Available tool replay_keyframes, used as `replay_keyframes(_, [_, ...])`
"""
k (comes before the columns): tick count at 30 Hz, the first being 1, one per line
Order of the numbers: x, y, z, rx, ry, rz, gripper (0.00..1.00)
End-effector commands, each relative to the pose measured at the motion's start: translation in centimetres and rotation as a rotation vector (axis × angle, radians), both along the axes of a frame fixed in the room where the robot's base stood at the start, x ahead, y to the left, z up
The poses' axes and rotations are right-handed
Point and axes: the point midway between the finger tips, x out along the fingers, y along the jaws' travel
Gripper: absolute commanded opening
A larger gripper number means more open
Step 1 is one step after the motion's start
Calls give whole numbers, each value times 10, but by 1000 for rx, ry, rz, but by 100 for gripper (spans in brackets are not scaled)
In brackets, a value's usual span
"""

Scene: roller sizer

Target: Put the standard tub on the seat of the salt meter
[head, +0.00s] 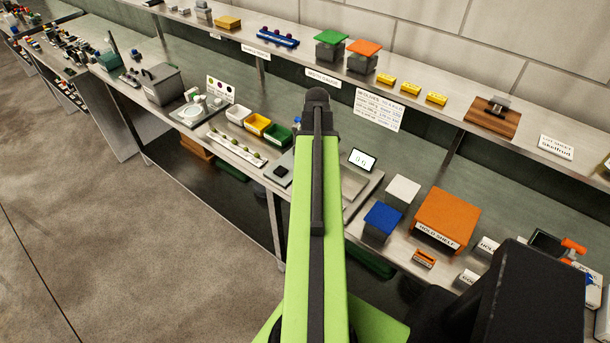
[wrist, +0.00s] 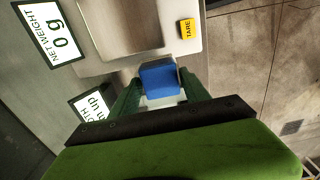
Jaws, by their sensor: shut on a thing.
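My gripper (wrist: 158,90) shows in the wrist view, its dark green fingers on either side of a small tub with a blue top (wrist: 158,76). The fingers are shut on it. A pale patch shows just below the blue top, and I cannot tell if it is part of the tub. I cannot tell whether the tub is raised or resting. In the head view my own arm hides the gripper and the held tub. A small grey device (head: 280,172) stands just left of my arm; I cannot tell whether it is the salt meter. Its seat cannot be made out.
A weighing scale (wrist: 82,57), its display reading 0 g, stands close beyond the held tub; its display (head: 362,160) also shows in the head view. A partly hidden sign (wrist: 92,103) is left of the gripper. An orange hold shelf (head: 450,212) and blue-topped block (head: 383,220) stand right.

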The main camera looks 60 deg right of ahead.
Motion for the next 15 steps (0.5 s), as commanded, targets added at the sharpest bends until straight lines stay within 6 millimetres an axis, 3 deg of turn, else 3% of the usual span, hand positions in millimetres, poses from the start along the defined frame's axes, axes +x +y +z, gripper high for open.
replay_keyframes(1, [11, 0, -12, 0, 0, 1, 9])
replay_keyframes(4, [23, 2, -16, 0, 0, 1, 9])
replay_keyframes(10, [26, 4, -17, 0, 0, -2, 9])
replay_keyframes(15, [26, 4, -45, 0, 0, -1, 9])
